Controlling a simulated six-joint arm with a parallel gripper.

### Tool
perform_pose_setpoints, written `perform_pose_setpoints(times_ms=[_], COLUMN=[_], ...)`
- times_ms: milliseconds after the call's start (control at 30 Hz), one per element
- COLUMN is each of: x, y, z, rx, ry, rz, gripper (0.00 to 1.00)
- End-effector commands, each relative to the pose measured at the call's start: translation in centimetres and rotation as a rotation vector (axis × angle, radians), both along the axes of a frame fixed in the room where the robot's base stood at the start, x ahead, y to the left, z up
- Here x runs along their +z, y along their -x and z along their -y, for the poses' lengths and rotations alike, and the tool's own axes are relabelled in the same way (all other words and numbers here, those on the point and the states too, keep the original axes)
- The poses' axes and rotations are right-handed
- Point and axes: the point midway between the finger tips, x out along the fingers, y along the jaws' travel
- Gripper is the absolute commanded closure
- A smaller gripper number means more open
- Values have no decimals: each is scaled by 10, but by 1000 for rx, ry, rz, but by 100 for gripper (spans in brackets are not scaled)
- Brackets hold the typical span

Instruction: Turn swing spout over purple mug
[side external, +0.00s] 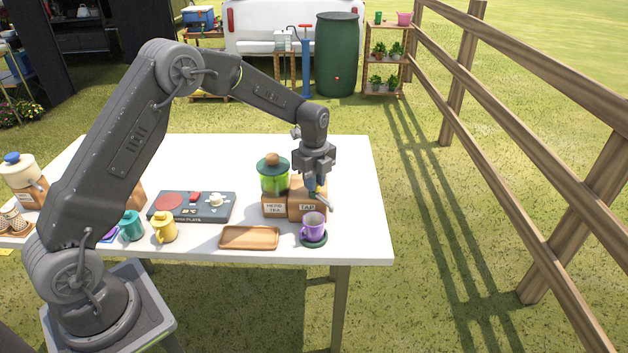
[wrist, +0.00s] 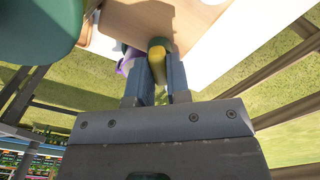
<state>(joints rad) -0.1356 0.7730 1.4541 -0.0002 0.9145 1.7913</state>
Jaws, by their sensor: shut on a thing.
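The purple mug (side external: 313,225) stands upright on a dark green coaster (side external: 314,241) at the table's front right. Its purple rim shows partly beside the left finger in the wrist view (wrist: 124,64). My gripper (side external: 317,197) is low over the TAP block (side external: 302,211), close above and behind the mug. In the wrist view, my fingers are shut on a yellow rounded piece (wrist: 159,46), which looks like the swing spout. The fingers hide most of the spout, and I cannot tell whether its outlet is over the mug.
A green herb tea jar (side external: 272,180) on a wooden base stands left of the TAP block. A wooden tray (side external: 249,237), a yellow cup (side external: 165,228) and a dark plate board (side external: 170,215) lie further left. The table right of the block is clear.

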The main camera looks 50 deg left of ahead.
Motion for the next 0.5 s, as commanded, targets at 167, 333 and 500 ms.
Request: perform_pose_setpoints(times_ms=[167, 333, 500], x=[0, 0, 0], y=[0, 0, 0], z=[0, 0, 0], rx=[-170, -328, -469], ry=[-2, -2, -2], rz=[2, 1, 1], gripper=[100, 100, 100])
